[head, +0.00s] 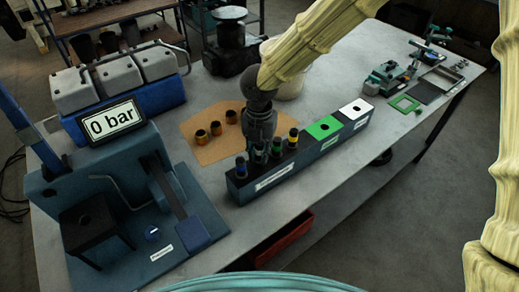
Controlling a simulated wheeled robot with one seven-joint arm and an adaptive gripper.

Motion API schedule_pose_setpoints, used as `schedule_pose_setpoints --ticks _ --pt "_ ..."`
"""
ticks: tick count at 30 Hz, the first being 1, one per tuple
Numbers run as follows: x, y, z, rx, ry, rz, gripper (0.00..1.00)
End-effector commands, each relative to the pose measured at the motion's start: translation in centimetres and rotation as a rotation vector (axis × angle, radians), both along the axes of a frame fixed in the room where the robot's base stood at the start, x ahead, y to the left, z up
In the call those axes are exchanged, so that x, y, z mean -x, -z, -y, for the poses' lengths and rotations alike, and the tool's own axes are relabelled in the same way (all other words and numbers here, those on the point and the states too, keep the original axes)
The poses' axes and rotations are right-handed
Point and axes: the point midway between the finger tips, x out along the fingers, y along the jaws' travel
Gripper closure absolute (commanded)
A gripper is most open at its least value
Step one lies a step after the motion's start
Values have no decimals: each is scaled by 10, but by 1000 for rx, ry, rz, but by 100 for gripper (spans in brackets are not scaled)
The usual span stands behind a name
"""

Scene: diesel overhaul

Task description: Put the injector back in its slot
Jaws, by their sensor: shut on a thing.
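My gripper (260,140) points down over the left part of a long dark rack (263,190). It is shut on an injector (259,155), mostly hidden by the fingers; only its lower part shows. I cannot tell whether this injector is seated in the rack or just above it. Other injectors stand upright in the rack beside the gripper: one with a blue band (240,168) on the left, one with a green band (276,150) and one with a yellow band (293,139) on the right. The slot openings near the gripper are hidden.
The rack's right part has a green panel (323,128) and a white panel (356,109), each with a hole. A blue test stand (120,180) reading 0 bar is at left.

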Motion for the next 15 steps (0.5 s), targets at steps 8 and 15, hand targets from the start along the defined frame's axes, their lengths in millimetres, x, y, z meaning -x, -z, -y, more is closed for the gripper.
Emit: schedule_pose_setpoints --ticks 8,15 --pt "0 8 0 0 0 0 100" --pt "0 14 0 0 0 0 100"
